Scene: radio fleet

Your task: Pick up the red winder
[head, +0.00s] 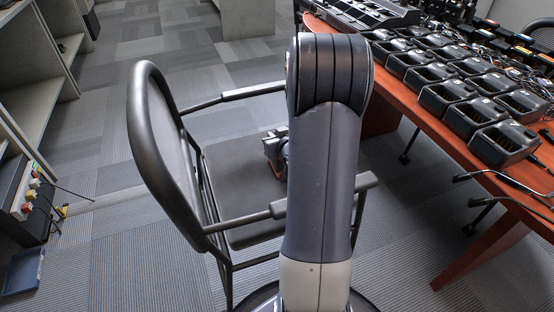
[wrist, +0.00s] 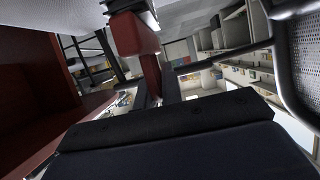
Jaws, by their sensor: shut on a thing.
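The red winder (wrist: 151,72) shows in the wrist view as a dark red block at the upper middle. My gripper (wrist: 156,90) is shut on it, with a dark finger on each side. In the head view my gripper (head: 277,152) is over the chair seat, left of my arm and partly hidden by it. The winder cannot be made out clearly there. Whether it touches the seat cannot be told.
The black chair (head: 160,150) has armrests close around my arm. A reddish table (head: 440,143) with rows of black chargers (head: 504,143) stands at right. Shelves (head: 35,95) and a dark box (head: 25,200) stand at left. Carpet is open behind the chair.

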